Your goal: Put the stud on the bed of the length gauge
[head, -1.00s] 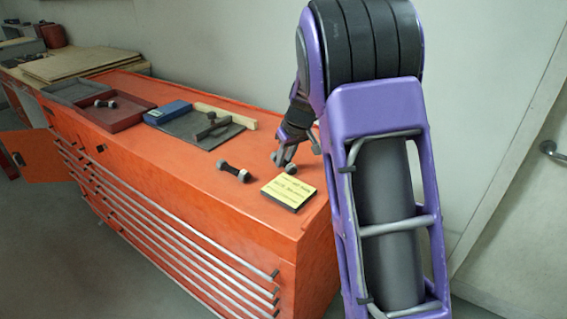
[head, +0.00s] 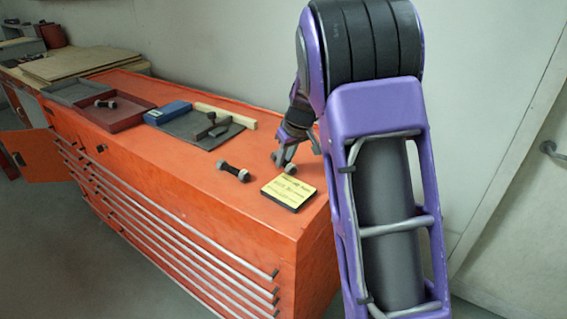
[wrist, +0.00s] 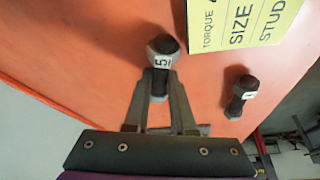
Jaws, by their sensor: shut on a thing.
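My gripper (head: 281,161) is at the right end of the orange cabinet top, shut on a stud. The held stud (wrist: 163,52) is dark with pale nuts and a white label, and sits between the fingertips (wrist: 160,84) in the wrist view. Its end shows beside the fingers in the head view (head: 291,168). I cannot tell whether it touches the top. A second labelled stud (head: 233,172) lies apart, and also shows in the wrist view (wrist: 241,97). A dark, small fixture (head: 212,126) stands on a grey mat; I cannot tell whether it is the length gauge.
A yellow note block (head: 290,191) lies close to my gripper. A blue box (head: 167,112), a grey mat (head: 190,130) and a wooden strip (head: 226,114) lie farther left. A red tray (head: 125,118) holds another stud. The orange top (head: 190,165) has free room in front.

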